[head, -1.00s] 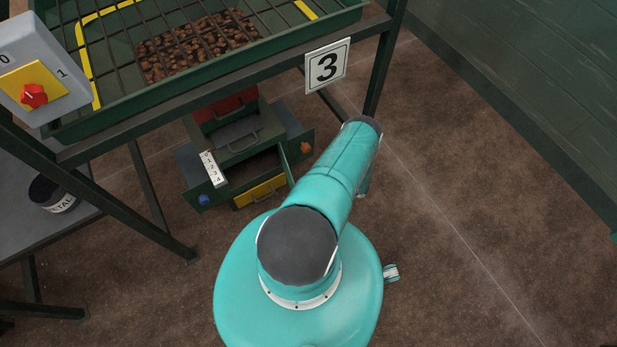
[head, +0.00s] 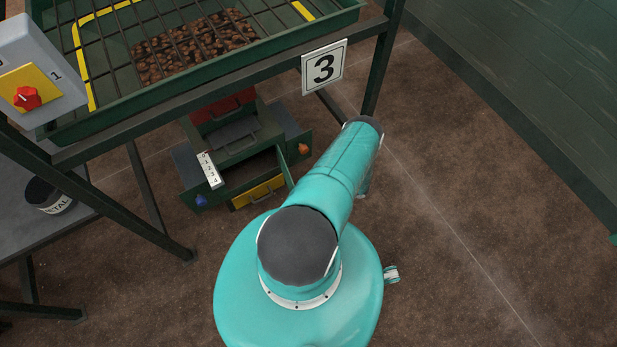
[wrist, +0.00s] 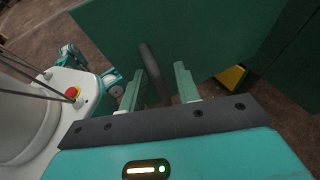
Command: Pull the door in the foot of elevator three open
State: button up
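The elevator foot (head: 196,179) is a dark green box under the number 3 sign (head: 324,67). Its green door (head: 283,168) stands swung outward, with a dark opening behind it. In the wrist view the door (wrist: 225,35) fills the upper middle, with a dark bar handle (wrist: 150,68) on it. My gripper (wrist: 158,75) has its two pale green fingers apart, one on each side of the handle. A gap shows between the right finger and the handle; contact on the left is unclear. In the head view my arm hides the gripper.
A green tray with a grid and brown lumps (head: 150,70) stands above on dark legs. A grey switch box with a red knob (head: 27,97) is at the left. A dark pot (head: 45,197) stands on a grey shelf. Brown floor at the right is clear up to the green wall (head: 530,60).

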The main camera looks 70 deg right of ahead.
jog(key=v, duration=1.3)
jog(key=shift+s+d, duration=0.15)
jog(key=shift+s, duration=0.2)
jog(key=shift+r, duration=0.1)
